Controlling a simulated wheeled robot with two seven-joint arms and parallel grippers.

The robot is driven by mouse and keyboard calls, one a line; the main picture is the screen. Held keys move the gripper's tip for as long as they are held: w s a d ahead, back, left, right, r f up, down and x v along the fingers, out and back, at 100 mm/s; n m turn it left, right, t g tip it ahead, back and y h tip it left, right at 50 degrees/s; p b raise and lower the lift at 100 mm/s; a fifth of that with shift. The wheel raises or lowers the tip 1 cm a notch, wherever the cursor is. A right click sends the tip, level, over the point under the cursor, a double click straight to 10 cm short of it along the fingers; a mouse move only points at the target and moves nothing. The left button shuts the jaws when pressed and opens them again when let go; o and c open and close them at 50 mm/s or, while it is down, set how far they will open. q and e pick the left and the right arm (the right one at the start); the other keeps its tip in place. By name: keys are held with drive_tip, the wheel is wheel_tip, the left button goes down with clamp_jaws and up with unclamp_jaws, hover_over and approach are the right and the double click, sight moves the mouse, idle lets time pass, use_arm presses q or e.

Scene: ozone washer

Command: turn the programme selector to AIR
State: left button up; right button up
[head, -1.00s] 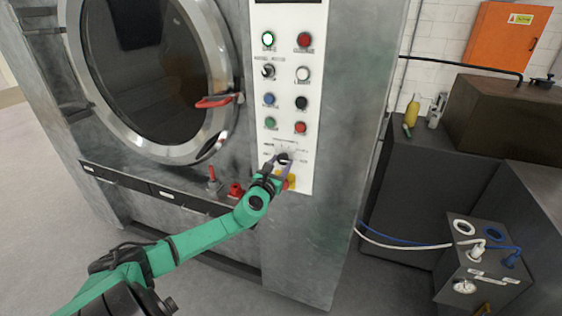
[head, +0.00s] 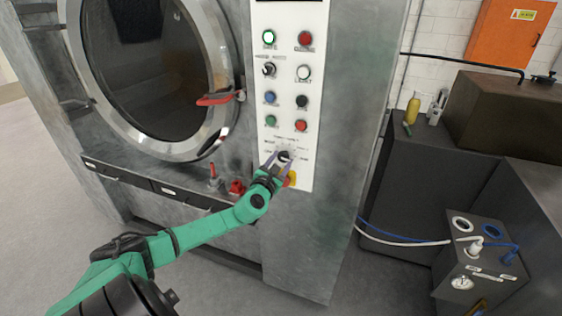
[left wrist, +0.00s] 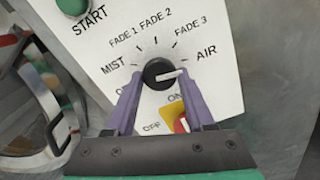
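The programme selector is a round black knob (left wrist: 158,74) with a white pointer on the white control panel (left wrist: 225,90). Its pointer points right, close to the AIR label (left wrist: 206,53), slightly below the lettering. MIST and several FADE labels run around the knob. In the head view the knob (head: 284,156) is low on the panel. The left gripper also shows in the head view (head: 278,163). My right gripper is not in view.
A yellow and red switch (left wrist: 178,116) sits just below the knob, between my fingers in the picture. The green START button (left wrist: 73,5) is above left. The washer's round door (head: 150,70) with a red handle is left of the panel.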

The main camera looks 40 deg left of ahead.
use_arm(q)
drive_tip(key=shift+o, duration=1.3)
drive_tip(key=shift+s, duration=0.1)
drive_tip(key=v, duration=1.4)
drive_tip(key=shift+s, duration=0.2)
drive_tip(key=shift+d, duration=0.1)
